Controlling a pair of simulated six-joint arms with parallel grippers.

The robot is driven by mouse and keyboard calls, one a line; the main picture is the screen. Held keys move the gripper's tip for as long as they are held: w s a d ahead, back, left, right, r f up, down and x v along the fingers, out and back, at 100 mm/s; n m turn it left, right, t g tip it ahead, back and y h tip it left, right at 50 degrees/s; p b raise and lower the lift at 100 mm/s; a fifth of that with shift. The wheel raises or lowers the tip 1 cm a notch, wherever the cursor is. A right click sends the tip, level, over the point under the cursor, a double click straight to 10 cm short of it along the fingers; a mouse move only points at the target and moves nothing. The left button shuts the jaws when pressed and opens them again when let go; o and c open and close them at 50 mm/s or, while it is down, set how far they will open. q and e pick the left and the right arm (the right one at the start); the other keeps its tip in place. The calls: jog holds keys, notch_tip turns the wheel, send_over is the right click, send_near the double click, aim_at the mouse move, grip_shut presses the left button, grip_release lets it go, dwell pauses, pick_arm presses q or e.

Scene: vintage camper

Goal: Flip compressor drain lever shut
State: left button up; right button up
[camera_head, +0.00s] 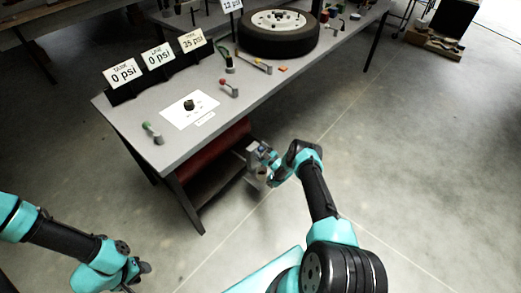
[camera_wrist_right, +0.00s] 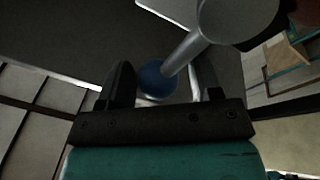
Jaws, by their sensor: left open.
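A lever with a blue ball knob (camera_wrist_right: 155,80) and a metal rod (camera_wrist_right: 182,52) shows in the right wrist view; I take it for the drain lever. The knob lies between the spread fingers of my right gripper (camera_wrist_right: 163,88), with a gap beside the right finger. In the head view my right gripper (camera_head: 268,174) is low in front of the table, at a grey fitting (camera_head: 254,150) by the end of the red compressor tank (camera_head: 222,150). Small size hides the contact there. My left gripper (camera_head: 140,276) is open and empty at bottom left, away from the table.
The grey workbench (camera_head: 185,80) overhangs the tank.

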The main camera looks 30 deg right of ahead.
jog(key=shift+s, duration=0.1)
jog(key=v, duration=1.7)
jog(key=shift+s+d, duration=0.1)
jog(key=w+a+r+m+g+h, duration=0.1)
jog(key=w+a+r+m+g, duration=0.2)
jog(key=a, duration=0.4)
jog(key=a+r+m+g, duration=0.3)
jog(key=a+r+g, duration=0.1)
jog(key=a+g, duration=0.25)
jog(key=s+a+r+m+g, duration=0.2)
jog(key=s+a+r+g, duration=0.1)
jog(key=s, duration=0.4)
jog(key=s+a+r+m+g, duration=0.1)
jog(key=s+a+r+g, duration=0.2)
jog(key=s+a+r, duration=0.2)
jog(key=s+a+r+m+g, duration=0.2)
jog(key=s+a+r+g, duration=0.2)
jog(key=s, duration=0.6)
jog(key=shift+s+a+r+m, duration=0.15)
jog(key=shift+a+r, duration=0.15)
jog(key=shift+r, duration=0.15)
jog(key=shift+s+a+r+m, duration=0.2)
jog(key=shift+a+r, duration=0.1)
jog(key=shift+r, duration=0.15)
